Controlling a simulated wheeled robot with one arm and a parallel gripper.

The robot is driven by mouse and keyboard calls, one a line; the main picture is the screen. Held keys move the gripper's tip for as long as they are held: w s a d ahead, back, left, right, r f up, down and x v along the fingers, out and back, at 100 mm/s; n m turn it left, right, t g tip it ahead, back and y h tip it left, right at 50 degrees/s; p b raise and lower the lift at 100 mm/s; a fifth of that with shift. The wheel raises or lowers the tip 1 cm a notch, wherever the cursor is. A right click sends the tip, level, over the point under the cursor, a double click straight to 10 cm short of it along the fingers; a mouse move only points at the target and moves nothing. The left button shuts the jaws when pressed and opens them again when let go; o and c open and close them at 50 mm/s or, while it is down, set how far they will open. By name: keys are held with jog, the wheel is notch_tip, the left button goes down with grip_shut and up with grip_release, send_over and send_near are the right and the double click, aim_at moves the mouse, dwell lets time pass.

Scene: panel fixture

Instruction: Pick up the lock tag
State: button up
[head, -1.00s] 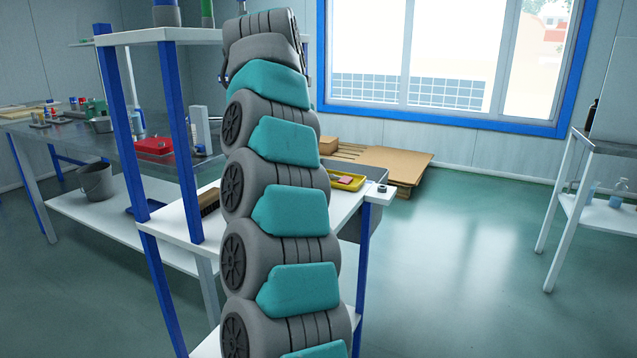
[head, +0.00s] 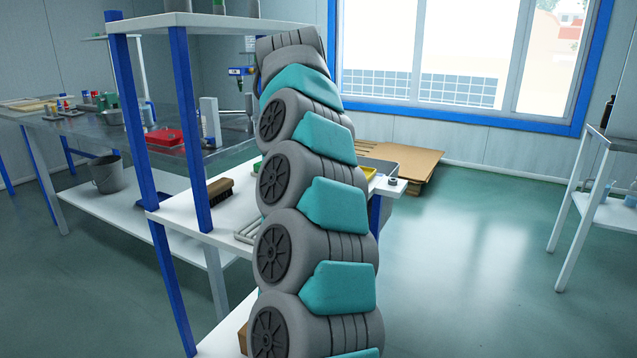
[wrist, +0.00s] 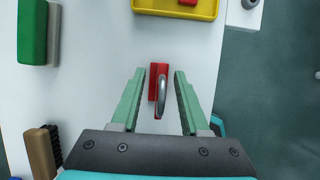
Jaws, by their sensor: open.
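In the wrist view a small red piece with a grey metal loop (wrist: 154,82), which looks like the lock tag, lies on the white shelf top (wrist: 105,60). My gripper (wrist: 159,74) is open, with one green finger on each side of the red piece. Gaps show between the piece and both fingers. The loop points back toward my palm. How high the fingertips are above the shelf is hard to tell. In the head view my own arm hides the red piece and my gripper.
A yellow tray (wrist: 174,7) with a red item lies just beyond the fingertips. A green block (wrist: 33,32) and a brown brush (wrist: 41,152) lie to the left. The shelf's right edge drops to green floor (wrist: 270,90). A blue shelf post (head: 190,130) stands left of my arm.

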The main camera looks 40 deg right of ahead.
jog(key=shift+x, duration=0.9)
grip_shut()
